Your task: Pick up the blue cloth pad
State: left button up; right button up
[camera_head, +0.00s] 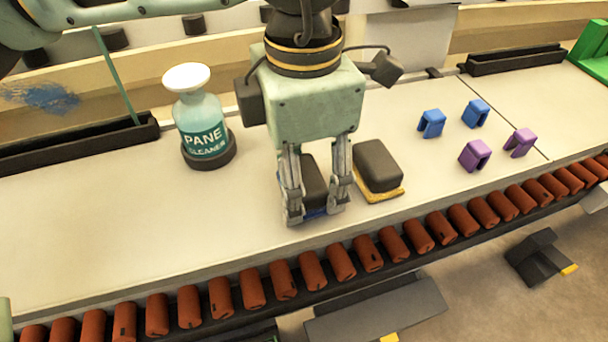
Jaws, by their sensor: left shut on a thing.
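The blue cloth pad (315,213) is a dark block with a blue underside, on the pale counter (80,215) in the middle of the camera_head view. My left gripper (317,212) points down over it and is shut on it, one finger on each side. The gripper hides much of the pad. I cannot tell whether the pad touches the counter. My right gripper is not in view.
A similar dark pad with a yellow underside (378,168) lies close at the right. A pane cleaner bottle (203,120) stands at the left in a dark holder. Blue clips (431,123) and purple clips (474,155) lie farther right. Red-brown rollers (252,290) line the counter's front edge.

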aim_at(305, 173)
pick_arm(q)
jog(key=shift+r, duration=0.5)
notch_tip(305, 173, up, 2)
jog(key=shift+r+b, duration=0.25)
jog(key=shift+b, duration=0.35)
jog(key=s+d+r+b, duration=0.1)
jog(key=s+d+r, duration=0.6)
jog(key=s+d, duration=0.1)
jog(key=shift+d+r+b, duration=0.25)
jog(key=shift+d+b, duration=0.1)
jog(key=shift+b, duration=0.05)
jog(key=shift+w, duration=0.1)
